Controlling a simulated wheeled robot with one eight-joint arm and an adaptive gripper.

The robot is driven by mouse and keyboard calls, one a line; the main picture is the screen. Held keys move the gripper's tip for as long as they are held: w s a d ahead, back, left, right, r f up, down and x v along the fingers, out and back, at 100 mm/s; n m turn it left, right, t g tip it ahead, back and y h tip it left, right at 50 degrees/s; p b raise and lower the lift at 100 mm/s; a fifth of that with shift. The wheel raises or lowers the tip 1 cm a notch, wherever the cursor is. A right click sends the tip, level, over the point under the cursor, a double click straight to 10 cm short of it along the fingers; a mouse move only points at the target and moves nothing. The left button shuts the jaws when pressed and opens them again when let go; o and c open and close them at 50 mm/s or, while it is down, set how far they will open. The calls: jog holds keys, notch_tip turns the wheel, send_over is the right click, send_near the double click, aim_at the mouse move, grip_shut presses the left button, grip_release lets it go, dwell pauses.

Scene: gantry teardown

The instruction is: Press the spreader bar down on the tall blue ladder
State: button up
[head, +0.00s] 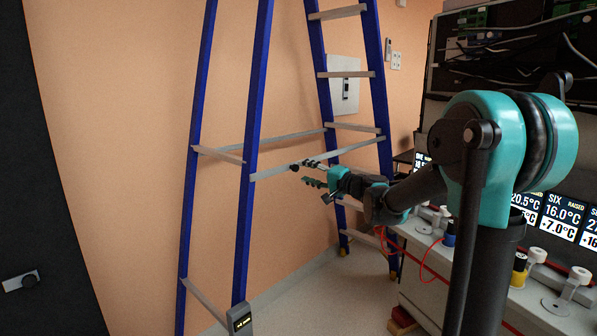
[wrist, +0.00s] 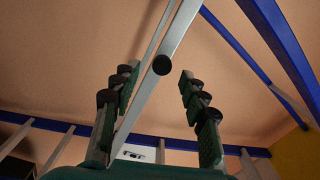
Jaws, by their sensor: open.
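The tall blue ladder (head: 246,150) stands open, its blue legs spread, with grey rungs on the right side. A thin grey spreader bar (head: 352,148) runs between its legs at mid height and looks nearly straight. In the wrist view the spreader bar (wrist: 181,32) crosses diagonally and carries a round black knob (wrist: 162,65). My gripper (head: 302,174) is at the bar's middle in the head view. In the wrist view my gripper (wrist: 158,85) is open, its fingers to either side of the bar. Whether a finger touches the bar I cannot tell.
A white bench (head: 420,262) with displays and small fittings stands at the right, with a red cable (head: 424,262) hanging there. Floor between the ladder legs is clear. An orange wall stands behind.

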jog(key=v, duration=0.6)
jog(key=shift+s+d, duration=0.15)
jog(key=shift+d, duration=0.05)
jog(key=s+f+n+g+h, duration=0.3)
jog(key=s+f, duration=0.7)
jog(key=f, duration=0.2)
jog(key=s+d+f+n+g+h, duration=0.1)
jog(key=s+d+f+g+h, duration=0.2)
jog(key=s+d+f+h, duration=0.8)
jog(key=s+d+f, duration=0.8)
jog(key=s+f, duration=0.1)
jog(key=s, duration=0.1)
jog(key=shift+f+n+g, duration=0.4)
